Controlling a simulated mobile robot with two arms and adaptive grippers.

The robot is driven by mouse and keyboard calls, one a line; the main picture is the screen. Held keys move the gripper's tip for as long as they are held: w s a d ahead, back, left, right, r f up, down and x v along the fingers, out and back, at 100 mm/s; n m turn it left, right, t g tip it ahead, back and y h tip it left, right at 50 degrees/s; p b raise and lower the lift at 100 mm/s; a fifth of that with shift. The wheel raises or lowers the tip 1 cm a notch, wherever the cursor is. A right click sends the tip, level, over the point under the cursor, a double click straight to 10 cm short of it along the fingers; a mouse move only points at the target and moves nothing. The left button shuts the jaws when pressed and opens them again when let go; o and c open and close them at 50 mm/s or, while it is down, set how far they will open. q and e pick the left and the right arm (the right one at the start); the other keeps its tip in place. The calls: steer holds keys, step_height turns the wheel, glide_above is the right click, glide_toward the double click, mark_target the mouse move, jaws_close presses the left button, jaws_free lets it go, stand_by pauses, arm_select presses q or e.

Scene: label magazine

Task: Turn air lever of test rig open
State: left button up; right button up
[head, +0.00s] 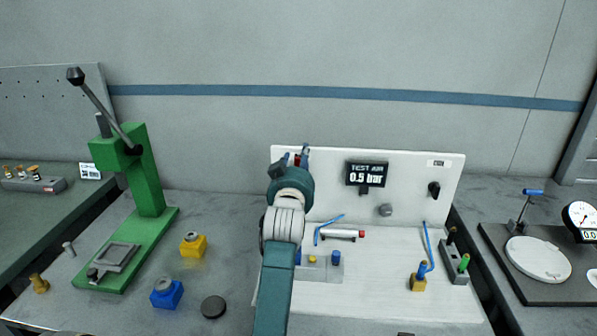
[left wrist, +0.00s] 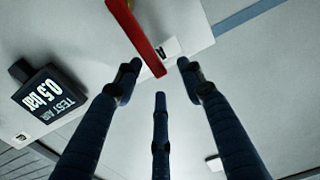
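The test rig (head: 420,180) is a white panel with a white base. Its display (head: 367,173) reads "TEST AIR 0.5 bar"; it also shows upside down in the left wrist view (left wrist: 48,96). The red air lever (left wrist: 138,38) reaches from the top edge of the wrist view to between the fingertips. My left gripper (left wrist: 160,76) is open, its dark fingers apart around the lever's end. In the head view my left gripper (head: 302,157) is at the panel's upper left, and my arm mostly hides the lever. My right gripper is not in view.
A black knob (head: 434,189) sits on the panel's right. Blue hoses (head: 428,243) and a silver cylinder (head: 340,233) are on the rig's base. A green press (head: 145,180), yellow block (head: 193,246) and blue block (head: 166,293) stand left. A dial gauge stand (head: 540,258) is right.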

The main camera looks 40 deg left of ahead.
arm_select(q)
step_height(320, 180, up, 6)
steer(key=shift+r, duration=0.2)
stand_by(0.5)
